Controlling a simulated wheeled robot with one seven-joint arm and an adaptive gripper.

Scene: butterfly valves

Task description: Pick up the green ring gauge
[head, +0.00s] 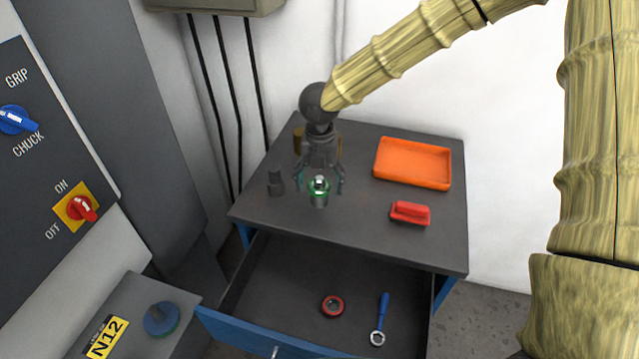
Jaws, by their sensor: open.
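The green ring gauge (312,193) is on the dark top of the cabinet, near its front left. It appears to sit around or on top of a small grey metal cylinder (319,202); the exact fit is too small to tell. My gripper (320,182) points down over it with fingers spread, one on each side of the ring. I cannot tell whether a finger touches it. My gripper holds nothing that I can see.
A dark stepped piece (276,183) stands close on the left. A brownish object (298,140) is behind my gripper. The open drawer (280,290) holds a red ring (333,306) and a blue-handled wrench (381,318).

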